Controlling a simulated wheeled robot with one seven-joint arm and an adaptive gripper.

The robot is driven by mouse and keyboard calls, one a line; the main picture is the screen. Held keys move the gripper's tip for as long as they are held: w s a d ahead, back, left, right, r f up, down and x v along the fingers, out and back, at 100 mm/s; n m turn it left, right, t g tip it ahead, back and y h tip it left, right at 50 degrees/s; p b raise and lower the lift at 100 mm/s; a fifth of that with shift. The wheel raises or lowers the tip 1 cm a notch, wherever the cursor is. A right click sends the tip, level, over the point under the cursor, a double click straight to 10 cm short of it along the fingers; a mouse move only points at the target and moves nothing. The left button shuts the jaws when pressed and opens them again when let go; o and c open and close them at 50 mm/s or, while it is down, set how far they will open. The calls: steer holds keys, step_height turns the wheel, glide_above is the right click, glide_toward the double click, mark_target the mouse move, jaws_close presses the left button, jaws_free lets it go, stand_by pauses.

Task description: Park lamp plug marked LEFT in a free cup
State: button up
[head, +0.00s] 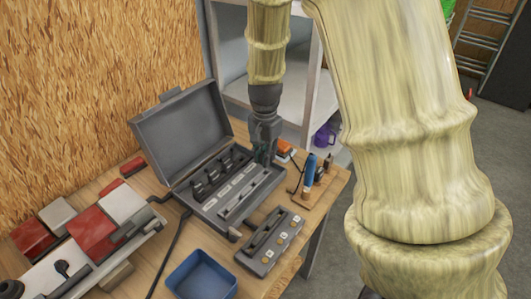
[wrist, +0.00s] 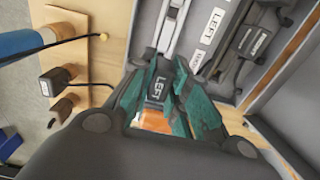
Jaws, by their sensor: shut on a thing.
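My gripper (head: 263,153) points down over the right end of the open grey case (head: 222,213). In the wrist view its teal fingers (wrist: 168,98) are shut on a dark plug (wrist: 157,88) with a white LEFT label. The plug is mostly hidden by the gripper in the head view. The case holds a row of dark upright plugs or holders (head: 208,184) along its back, with white labels in front of them. One label in the wrist view reads LEFT (wrist: 213,24). I cannot tell which cups are free.
A grey block (head: 266,246) with a dark bar and small yellowish marks lies in front of the case. A blue bin (head: 202,277) stands nearby. A blue-handled tool (head: 309,173) stands at the right. The case lid (head: 183,130) stands open behind.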

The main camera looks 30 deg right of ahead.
steer(key=shift+f, duration=0.7)
stand_by(0.5)
steer(key=shift+f, duration=0.3)
steer(key=shift+f, duration=0.2)
steer(key=shift+f, duration=0.35)
steer(key=shift+f, duration=0.55)
stand_by(0.9)
steer(key=o, duration=1.3)
